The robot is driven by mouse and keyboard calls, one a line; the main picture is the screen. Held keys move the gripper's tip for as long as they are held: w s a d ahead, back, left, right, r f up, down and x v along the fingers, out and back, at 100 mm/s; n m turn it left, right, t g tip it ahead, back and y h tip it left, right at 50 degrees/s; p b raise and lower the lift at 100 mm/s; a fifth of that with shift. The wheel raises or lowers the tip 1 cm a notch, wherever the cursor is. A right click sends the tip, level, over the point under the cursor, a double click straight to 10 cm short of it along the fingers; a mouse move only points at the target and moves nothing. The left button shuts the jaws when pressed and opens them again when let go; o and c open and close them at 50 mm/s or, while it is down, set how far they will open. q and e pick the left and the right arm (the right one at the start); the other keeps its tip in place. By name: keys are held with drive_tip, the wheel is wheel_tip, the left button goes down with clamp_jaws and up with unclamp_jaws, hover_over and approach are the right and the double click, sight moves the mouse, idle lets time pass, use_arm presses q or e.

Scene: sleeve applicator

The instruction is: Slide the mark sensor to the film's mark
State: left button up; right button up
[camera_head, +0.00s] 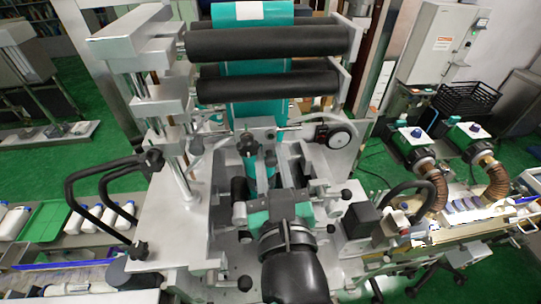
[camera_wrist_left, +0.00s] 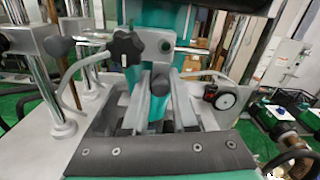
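Teal film (camera_head: 257,108) runs down from the two black rollers into the machine; it also shows in the left wrist view (camera_wrist_left: 160,17). A white rectangle (camera_head: 250,10) shows on the film at the top edge; I cannot tell if it is the mark. Below the rollers, a small grey block on a crosswise rod (camera_head: 290,128) seems to be the mark sensor (camera_head: 262,123), with a black star knob (camera_wrist_left: 127,47) beside it. My left gripper (camera_head: 263,162) points at this area from the front. Its fingers (camera_wrist_left: 160,76) look apart, with film between or behind them; contact is unclear. My right gripper is out of view.
Black rollers (camera_head: 268,85) cross above the sensor area. A round dial (camera_head: 340,139) stands to its right, and steel posts (camera_head: 180,175) to its left. A black handle (camera_head: 100,200) sticks out on the left. White bottles (camera_head: 120,213) lie on the left conveyor.

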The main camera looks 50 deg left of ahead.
use_arm(q)
clamp_jaws()
idle(1.0)
